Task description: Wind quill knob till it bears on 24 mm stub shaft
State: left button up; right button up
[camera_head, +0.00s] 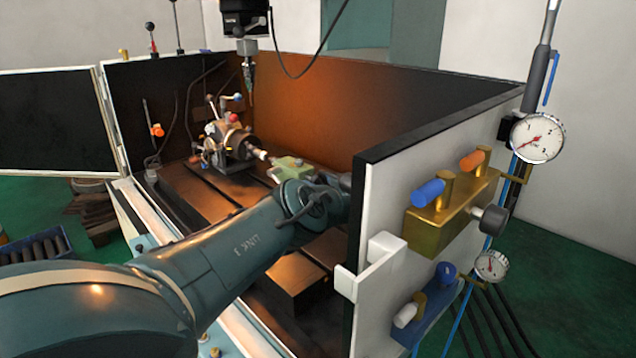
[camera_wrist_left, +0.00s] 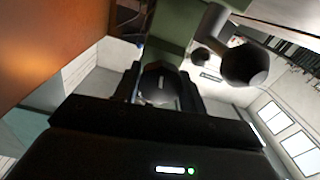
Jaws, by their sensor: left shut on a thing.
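The stub shaft (camera_head: 258,153) is a short pale rod standing out of the chuck (camera_head: 240,145) toward the green tailstock (camera_head: 295,167). My left arm crosses the front wall, and its hand hides part of the tailstock. In the left wrist view my left gripper (camera_wrist_left: 162,92) is shut on a dark round knob (camera_wrist_left: 160,82), which I take for the quill knob, at the end of the green tailstock body (camera_wrist_left: 172,30). The gap between quill tip and shaft is too small to judge. My right gripper is out of view.
A dark ball-ended lever (camera_wrist_left: 245,66) stands close beside the gripper. The enclosure's front wall (camera_head: 420,175) carries a brass valve block (camera_head: 450,212) and gauges (camera_head: 537,138). A spindle head (camera_head: 245,18) with a thin tool hangs above the slotted bed (camera_head: 195,197).

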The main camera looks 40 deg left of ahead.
pick_arm(q)
jog(key=shift+d+f, duration=0.1)
jog(key=o, duration=1)
jog(key=shift+c, duration=0.2)
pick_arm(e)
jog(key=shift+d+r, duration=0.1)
